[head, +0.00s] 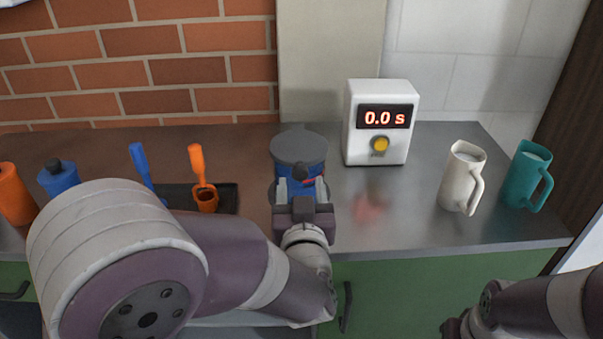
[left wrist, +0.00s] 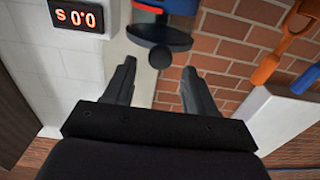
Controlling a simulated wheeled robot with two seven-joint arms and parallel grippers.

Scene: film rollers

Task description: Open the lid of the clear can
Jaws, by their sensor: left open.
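A can (head: 309,172) with a blue body and a wide grey lid (head: 299,147) stands upright on the counter in the middle of the head view. My left gripper (head: 302,184) is open in front of it, its two fingers pointing at the can and hiding part of its lower body. The left wrist view is upside down. There the dark lid with its round knob (left wrist: 160,57) lies just beyond and between the open fingertips (left wrist: 158,66), and nothing is held. Only part of my right arm shows, at the lower right.
A white timer (head: 378,148) reading 0.0 s stands right of the can. A white mug (head: 456,178) and a teal mug (head: 524,175) are farther right. Left are a dark tray (head: 228,197) with blue and orange tools, a blue bottle (head: 58,177) and an orange bottle (head: 13,195).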

